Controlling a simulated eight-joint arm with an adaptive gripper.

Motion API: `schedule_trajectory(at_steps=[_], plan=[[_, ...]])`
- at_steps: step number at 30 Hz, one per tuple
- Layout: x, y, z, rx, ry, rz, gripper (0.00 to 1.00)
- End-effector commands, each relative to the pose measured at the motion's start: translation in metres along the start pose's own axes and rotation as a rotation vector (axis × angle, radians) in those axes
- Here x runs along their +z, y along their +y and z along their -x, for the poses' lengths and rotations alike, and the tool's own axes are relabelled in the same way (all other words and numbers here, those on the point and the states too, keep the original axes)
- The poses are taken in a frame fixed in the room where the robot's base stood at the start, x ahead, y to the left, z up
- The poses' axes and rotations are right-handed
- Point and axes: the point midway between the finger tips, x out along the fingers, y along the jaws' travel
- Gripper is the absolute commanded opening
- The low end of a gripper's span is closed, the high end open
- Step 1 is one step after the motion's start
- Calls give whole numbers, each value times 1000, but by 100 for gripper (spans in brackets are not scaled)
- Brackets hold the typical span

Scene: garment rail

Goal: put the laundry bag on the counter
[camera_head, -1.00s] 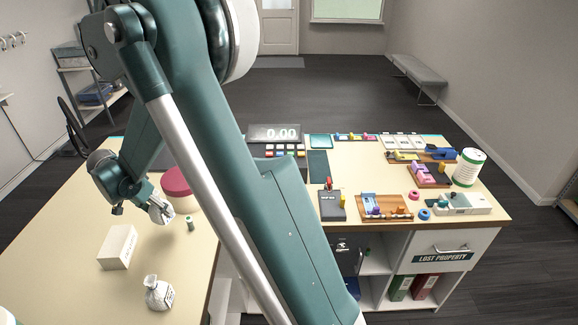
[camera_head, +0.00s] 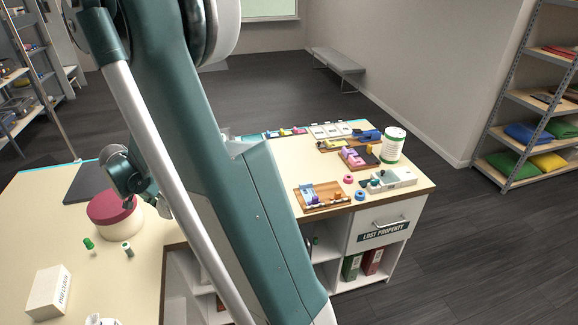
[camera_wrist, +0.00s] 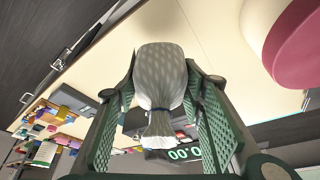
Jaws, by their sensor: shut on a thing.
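In the wrist view my gripper (camera_wrist: 160,85) is shut on a pale grey-white, patterned bag with a gathered, tied neck, which I take as the laundry bag (camera_wrist: 160,72). The green-padded fingers are on either side of it. The cream counter (camera_wrist: 110,82) shows behind the bag; I cannot tell whether they touch. In the head view my gripper (camera_head: 152,196) is beside the round box with a dark red lid (camera_head: 113,206). The arm hides much of the gripper, and the held bag cannot be made out there. The counter (camera_head: 35,215) also shows at left.
On the counter are a white carton (camera_head: 48,291), a green-topped small item (camera_head: 89,243) and a whitish item (camera_head: 100,320) cut by the bottom edge. Trays, tape rolls and a white tin (camera_head: 393,145) crowd the right wing. Bare counter lies left of the round box.

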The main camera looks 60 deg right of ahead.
Motion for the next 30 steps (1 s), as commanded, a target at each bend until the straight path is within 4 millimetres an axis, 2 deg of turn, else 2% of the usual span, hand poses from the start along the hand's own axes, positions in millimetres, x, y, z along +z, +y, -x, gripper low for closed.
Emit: schedule_trajectory(at_steps=[1,9,18,24,30], plan=[[-11,10,-4,6,0,-14,24],[-58,58,-24,32,1,-77,24],[-96,105,-39,55,2,-132,24],[-106,119,-43,61,2,-148,24],[-107,121,-44,62,2,-150,24]])
